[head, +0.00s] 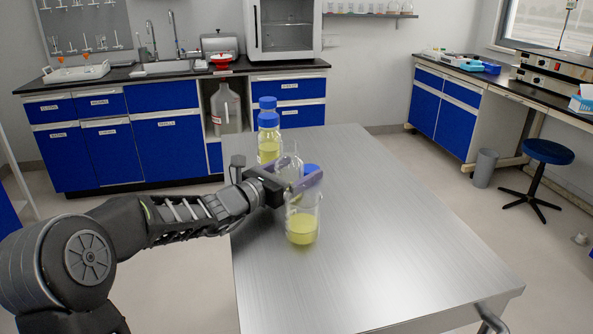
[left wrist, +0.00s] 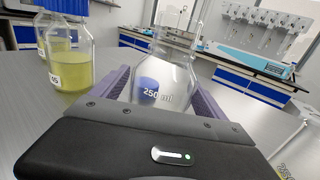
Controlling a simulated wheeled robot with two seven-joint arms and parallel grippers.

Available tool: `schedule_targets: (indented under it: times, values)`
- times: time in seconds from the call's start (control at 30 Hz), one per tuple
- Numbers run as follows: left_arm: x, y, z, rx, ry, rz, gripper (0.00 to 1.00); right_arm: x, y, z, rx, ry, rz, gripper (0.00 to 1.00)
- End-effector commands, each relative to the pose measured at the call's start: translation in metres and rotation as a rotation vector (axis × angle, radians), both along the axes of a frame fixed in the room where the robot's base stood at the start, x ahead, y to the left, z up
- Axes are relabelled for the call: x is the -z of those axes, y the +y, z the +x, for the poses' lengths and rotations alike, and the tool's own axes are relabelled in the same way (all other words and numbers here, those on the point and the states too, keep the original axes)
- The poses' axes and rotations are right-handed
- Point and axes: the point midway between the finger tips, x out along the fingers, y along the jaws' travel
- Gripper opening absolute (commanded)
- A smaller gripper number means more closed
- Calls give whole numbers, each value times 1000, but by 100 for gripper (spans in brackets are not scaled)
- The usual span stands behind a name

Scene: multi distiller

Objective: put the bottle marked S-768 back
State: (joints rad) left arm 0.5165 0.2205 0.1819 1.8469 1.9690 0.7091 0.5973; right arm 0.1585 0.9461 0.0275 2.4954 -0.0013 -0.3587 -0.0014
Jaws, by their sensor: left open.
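My left gripper (head: 300,182) reaches in from the left over the metal table. Its jaws are open, with a clear glass vessel (left wrist: 172,68) marked 250 ml between the purple fingers in the left wrist view. Its glass top (head: 289,162) shows just behind the gripper in the head view. A blue cap (head: 311,169) shows beside it, and blue is seen through the glass in the wrist view. A blue-capped bottle with yellow liquid (head: 268,140) stands farther back, with a similar one (head: 267,103) behind it. The nearer one's label (left wrist: 55,79) is only partly visible. I cannot read S-768 anywhere.
A beaker with yellow liquid (head: 302,230) stands on the table (head: 390,240) just in front of my gripper. The table's right and front parts are clear. A blue stool (head: 549,152) and a grey bin (head: 485,168) stand on the floor at the right.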

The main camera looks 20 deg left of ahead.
Motion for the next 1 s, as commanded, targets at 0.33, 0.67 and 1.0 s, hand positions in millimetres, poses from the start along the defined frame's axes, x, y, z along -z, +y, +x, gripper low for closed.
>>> schedule_targets:
  times: [0.33,0.67,1.0]
  values:
    - [-3,15,-40,-4,0,2,84,-4,0,0,0,0,0,87]
    - [-3,36,-101,-3,0,2,84,-8,0,0,-1,0,0,87]
    - [-2,39,-114,0,0,0,84,-8,0,0,-1,0,0,87]
